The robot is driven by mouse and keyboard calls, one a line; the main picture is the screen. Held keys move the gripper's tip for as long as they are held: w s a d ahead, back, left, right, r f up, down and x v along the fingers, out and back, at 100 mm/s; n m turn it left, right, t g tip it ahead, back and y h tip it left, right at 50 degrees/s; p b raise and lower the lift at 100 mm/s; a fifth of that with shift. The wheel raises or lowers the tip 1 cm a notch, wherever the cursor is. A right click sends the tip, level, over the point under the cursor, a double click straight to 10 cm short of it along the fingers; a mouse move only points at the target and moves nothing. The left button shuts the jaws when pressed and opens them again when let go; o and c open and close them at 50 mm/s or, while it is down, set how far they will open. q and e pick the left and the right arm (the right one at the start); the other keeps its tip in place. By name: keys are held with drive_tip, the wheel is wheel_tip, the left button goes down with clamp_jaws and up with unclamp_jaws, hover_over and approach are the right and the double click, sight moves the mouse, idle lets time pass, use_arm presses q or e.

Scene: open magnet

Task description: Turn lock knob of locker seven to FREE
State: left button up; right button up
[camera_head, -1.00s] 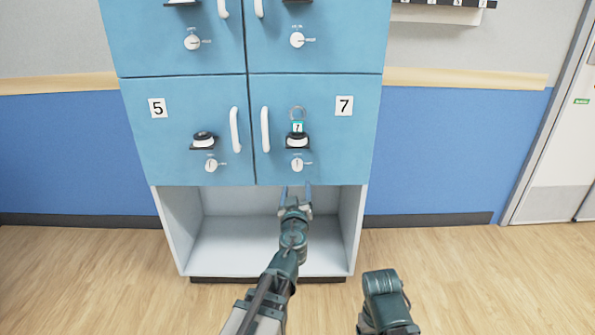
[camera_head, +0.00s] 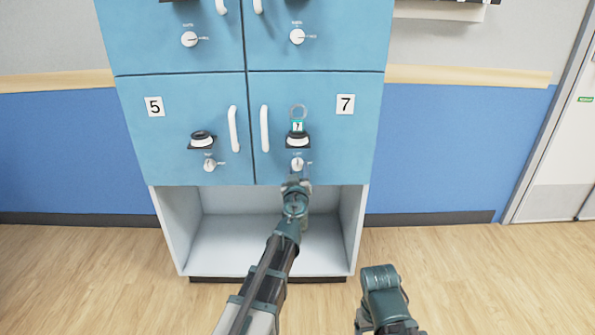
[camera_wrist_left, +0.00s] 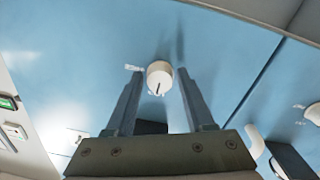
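The lock knob (camera_head: 297,164) of locker seven is a small white dial low on the blue door (camera_head: 345,150) marked 7 (camera_head: 345,104). Small labels sit above it and to its right, too small to read. The knob's dark pointer line looks roughly upright. My left gripper (camera_head: 297,172) is just in front of and below the knob, partly overlapping it. In the left wrist view the knob (camera_wrist_left: 160,76) shows between the tips of the two open fingers (camera_wrist_left: 160,82); I cannot tell whether they touch it. My right gripper is not in view.
A white handle (camera_head: 265,129) is to the left. Locker 5 (camera_head: 180,110) adjoins, and an open white compartment (camera_head: 260,245) lies below.

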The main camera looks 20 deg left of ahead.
use_arm(q)
clamp_jaws()
drive_tip(key=shift+m, duration=0.3)
drive_tip(key=m, duration=0.3)
drive_tip(key=shift+m, duration=0.4)
drive_tip(key=m, duration=0.4)
drive_tip(key=shift+a+r+p, duration=0.1)
drive_tip(key=shift+p, duration=0.3)
drive_tip(key=m, duration=0.4)
drive_tip(key=shift+s+m, duration=0.1)
drive_tip(key=shift+m, duration=0.3)
drive_tip(key=shift+r+m, duration=0.1)
drive_tip(key=shift+m, duration=2)
